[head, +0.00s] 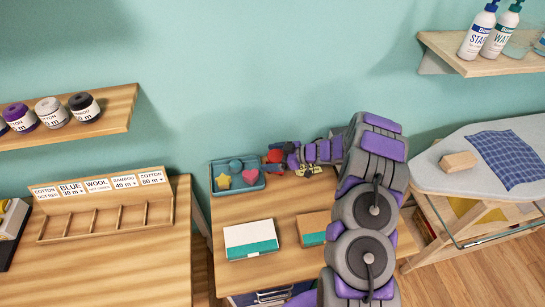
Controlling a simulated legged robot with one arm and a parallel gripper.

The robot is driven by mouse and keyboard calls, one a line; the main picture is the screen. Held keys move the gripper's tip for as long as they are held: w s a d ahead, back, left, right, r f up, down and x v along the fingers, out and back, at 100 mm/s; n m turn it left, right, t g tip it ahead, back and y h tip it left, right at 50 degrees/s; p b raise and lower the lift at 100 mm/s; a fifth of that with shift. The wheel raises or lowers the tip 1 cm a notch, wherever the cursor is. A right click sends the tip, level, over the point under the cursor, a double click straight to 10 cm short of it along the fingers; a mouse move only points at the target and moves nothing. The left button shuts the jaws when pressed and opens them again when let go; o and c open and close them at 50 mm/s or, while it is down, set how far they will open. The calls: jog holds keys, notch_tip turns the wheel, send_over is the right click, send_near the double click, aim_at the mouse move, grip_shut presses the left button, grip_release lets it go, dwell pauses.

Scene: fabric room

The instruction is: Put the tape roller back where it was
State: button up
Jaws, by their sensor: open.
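My gripper (276,158) is at the back of the middle table, just right of the blue tray, with its fingers open and pointing left. A small red object (274,156) shows between or just behind the fingertips; at this size I cannot tell whether it is the tape roller, or whether the fingers touch it. A small yellowish thing (309,170) lies under my wrist. No other thing in view is clearly a tape roller. My arm hides the right part of this table.
The blue tray (213,188) holds a yellow star, a pink heart and teal pieces. A white-and-teal box (250,239) and a brown box (313,226) lie in front. A slotted wooden rack (105,222) stands left, an ironing board (450,187) right. Shelves hang above both sides.

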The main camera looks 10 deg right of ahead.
jog(key=shift+r, duration=0.1)
jog(key=p+v, duration=0.2)
jog(key=v, duration=0.5)
jog(key=shift+d+r, duration=0.15)
jog(key=shift+d, duration=0.1)
dwell(0.4)
